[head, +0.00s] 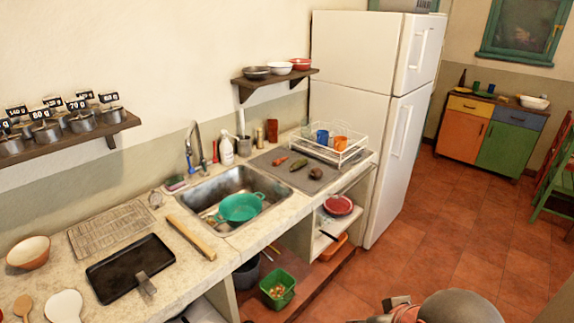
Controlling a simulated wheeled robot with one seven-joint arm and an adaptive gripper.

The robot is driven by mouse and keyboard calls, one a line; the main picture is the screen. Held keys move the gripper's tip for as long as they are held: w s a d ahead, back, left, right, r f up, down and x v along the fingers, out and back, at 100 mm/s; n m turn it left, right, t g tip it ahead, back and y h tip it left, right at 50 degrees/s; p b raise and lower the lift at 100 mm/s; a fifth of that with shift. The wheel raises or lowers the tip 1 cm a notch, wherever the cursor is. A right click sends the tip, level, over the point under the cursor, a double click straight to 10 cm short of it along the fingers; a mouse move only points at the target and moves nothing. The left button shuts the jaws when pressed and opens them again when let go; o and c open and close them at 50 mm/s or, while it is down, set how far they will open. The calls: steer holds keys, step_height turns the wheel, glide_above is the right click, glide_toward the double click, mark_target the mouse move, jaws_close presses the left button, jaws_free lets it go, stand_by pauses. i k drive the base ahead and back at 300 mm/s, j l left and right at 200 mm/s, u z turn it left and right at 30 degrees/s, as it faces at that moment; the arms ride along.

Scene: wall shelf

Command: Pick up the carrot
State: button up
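A small orange-red piece that looks like the carrot (281,161) lies on the grey mat (271,171) right of the sink. A green elongated vegetable (299,165) and a brown roundish one (315,173) lie to its right on the same mat, apart from it. Part of my arm shows at the bottom right edge, far from the mat. My gripper's fingers cannot be made out in this view. Nothing touches the carrot from above.
A white dish rack (350,149) with cups stands behind and right of the mat. The sink (210,192) holds a teal colander (240,207). A wall shelf with bowls (257,72) hangs above. The white fridge (391,165) stands to the right. The tiled floor is open in front.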

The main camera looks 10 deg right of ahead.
mark_target(275, 163)
steer(key=i+u, duration=0.2)
steer(key=u, duration=0.3)
steer(key=i+l+u, duration=0.15)
steer(key=u, duration=0.35)
steer(key=i+l+u, duration=0.1)
steer(key=i+l, duration=0.2)
steer(key=i+l+u, duration=0.1)
steer(key=i+l, duration=0.15)
steer(key=l, duration=0.2)
steer(key=i+l+u, duration=0.1)
steer(key=i+l, duration=0.2)
steer(key=i+l+u, duration=0.1)
steer(key=i+l, duration=0.15)
steer(key=l, duration=0.3)
steer(key=i+l+u, duration=0.1)
steer(key=l, duration=0.3)
steer(key=i, duration=0.1)
